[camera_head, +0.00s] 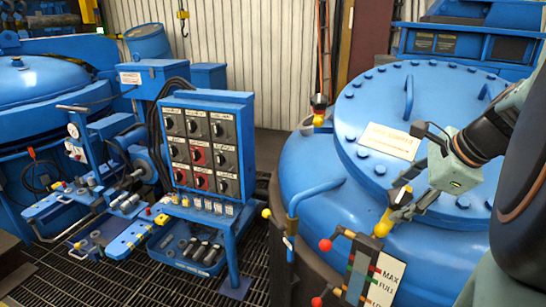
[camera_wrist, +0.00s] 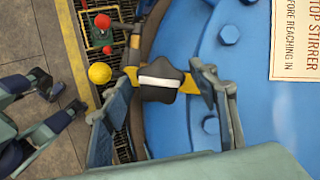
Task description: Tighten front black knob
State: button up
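The front black knob (camera_wrist: 160,85) is a dark lobed knob with a white bar across its top, seen in the wrist view. Yellow metal shows on both sides of it, at the rim of the blue vessel. My gripper (camera_wrist: 160,80) is open, with one finger on each side of the knob and visible gaps between. In the head view my gripper (camera_head: 399,204) is at the vessel's front edge, by a yellow fitting (camera_head: 383,222). The knob itself is mostly hidden there, and I cannot make it out clearly.
The blue bolted lid (camera_head: 385,95) with its handles lies behind my gripper. A red ball (camera_head: 325,245) and a yellow ball (camera_wrist: 99,73) stand close by. A level gauge (camera_head: 362,262) is below. A second dark knob (camera_head: 319,101) is at the far rim. A switch panel (camera_head: 205,145) stands left.

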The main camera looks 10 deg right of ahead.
aim_at(403, 196)
notch_tip(403, 196, up, 10)
dwell(0.7)
jog(key=shift+f, duration=0.1)
